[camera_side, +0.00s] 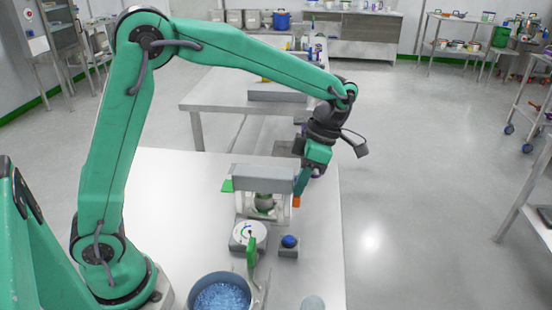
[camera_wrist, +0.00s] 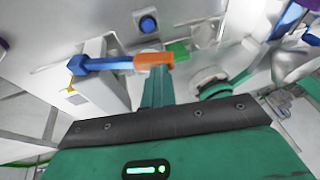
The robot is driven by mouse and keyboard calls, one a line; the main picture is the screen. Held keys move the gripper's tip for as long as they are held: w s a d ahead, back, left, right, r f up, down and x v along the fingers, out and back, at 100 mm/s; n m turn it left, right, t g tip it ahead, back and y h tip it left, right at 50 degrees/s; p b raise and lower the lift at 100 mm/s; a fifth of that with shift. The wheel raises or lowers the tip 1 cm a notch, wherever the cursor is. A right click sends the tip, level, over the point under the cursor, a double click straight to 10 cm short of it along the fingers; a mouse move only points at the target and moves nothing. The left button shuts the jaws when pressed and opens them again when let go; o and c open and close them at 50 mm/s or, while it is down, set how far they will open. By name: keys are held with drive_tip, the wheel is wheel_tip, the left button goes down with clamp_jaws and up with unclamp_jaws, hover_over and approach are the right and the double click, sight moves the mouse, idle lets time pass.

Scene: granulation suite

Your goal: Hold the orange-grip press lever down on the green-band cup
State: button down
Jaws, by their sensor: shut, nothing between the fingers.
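The press (camera_side: 262,178) stands on the metal table, with a grey top beam and pale side walls. A small cup (camera_side: 264,203) with some green on it sits inside, under the beam; its details are too small to tell. The lever's orange grip (camera_side: 297,201) shows at the press's right side. In the wrist view the orange grip (camera_wrist: 153,61) joins a blue bar (camera_wrist: 101,64). My gripper (camera_side: 301,187) is shut and empty, its fingertips just above the grip. In the wrist view my fingers (camera_wrist: 157,80) reach the grip; I cannot tell whether they touch it.
A blue button on a grey block (camera_side: 289,242) stands in front of the press. A round white dial (camera_side: 248,234) with a green handle (camera_side: 252,250) is to its left. A pot of blue granules (camera_side: 222,297) stands at the front. The table's right edge is close.

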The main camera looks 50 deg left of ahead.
drive_tip(key=f, duration=0.1)
drive_tip(key=s+d+f, duration=0.1)
drive_tip(key=f, duration=0.1)
drive_tip(key=s+d+f, duration=0.1)
drive_tip(key=f, duration=0.1)
drive_tip(key=shift+f, duration=0.2)
drive_tip(key=shift+s+f, duration=0.1)
drive_tip(key=shift+f, duration=0.8)
drive_tip(key=shift+d+f, duration=0.1)
drive_tip(key=shift+f, duration=0.05)
idle(2.0)
drive_tip(key=d+r, duration=0.2)
drive_tip(key=r, duration=0.4)
drive_tip(key=s+d+r, duration=0.1)
drive_tip(key=d+r, duration=0.2)
drive_tip(key=r, duration=0.4)
drive_tip(key=shift+s+d+y, duration=0.2)
drive_tip(key=shift+d+y, duration=0.15)
drive_tip(key=shift+y, duration=0.05)
drive_tip(key=shift+a+r, duration=0.1)
